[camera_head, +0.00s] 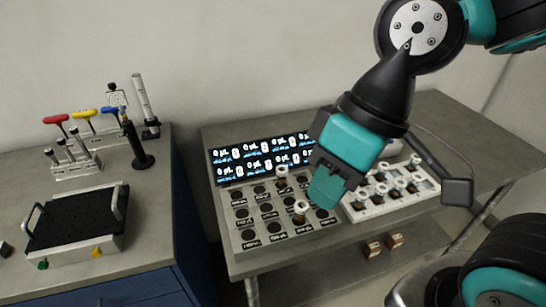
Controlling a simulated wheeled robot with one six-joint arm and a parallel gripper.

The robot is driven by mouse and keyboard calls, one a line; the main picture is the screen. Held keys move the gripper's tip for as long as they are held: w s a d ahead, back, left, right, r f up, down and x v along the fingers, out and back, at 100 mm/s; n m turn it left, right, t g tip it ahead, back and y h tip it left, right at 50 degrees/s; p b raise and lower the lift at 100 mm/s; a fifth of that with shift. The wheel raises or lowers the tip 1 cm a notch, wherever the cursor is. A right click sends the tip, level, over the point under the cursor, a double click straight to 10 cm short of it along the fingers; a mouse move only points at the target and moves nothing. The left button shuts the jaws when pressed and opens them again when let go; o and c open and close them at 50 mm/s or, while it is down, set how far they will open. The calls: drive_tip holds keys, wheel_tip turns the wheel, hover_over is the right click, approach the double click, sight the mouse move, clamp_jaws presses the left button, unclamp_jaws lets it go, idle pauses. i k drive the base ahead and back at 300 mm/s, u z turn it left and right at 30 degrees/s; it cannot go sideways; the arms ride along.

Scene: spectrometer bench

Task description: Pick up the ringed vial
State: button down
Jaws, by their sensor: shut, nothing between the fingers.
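My gripper (325,193), teal and black, points down over the right part of the grey vial station (240,243). It is shut and empty. A vial with a pale ring-like cap (301,206) stands at the station's front, just left of and below the fingertips in the picture. A second vial, brown with a pale top (282,174), stands farther back, left of the gripper. I cannot tell which one the task calls ringed. The gripper hides part of the station. I cannot tell whether the fingertips touch anything.
A white rack (390,208) with several vials stands right of the gripper. A lit display (262,158) stands behind the station. A second bench at left holds a black-topped device (78,218) and coloured-handled tools (82,115). Two small brown boxes (373,249) sit below the bench edge.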

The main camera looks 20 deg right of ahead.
sight(282, 171)
drive_tip(key=i, duration=0.6)
drive_tip(key=u, duration=0.5)
drive_tip(key=k, duration=1.25)
drive_tip(key=u, duration=1.2)
drive_tip(key=i, duration=1.25)
drive_tip(key=z, duration=0.8)
drive_tip(key=i, duration=0.25)
drive_tip(key=z, duration=0.3)
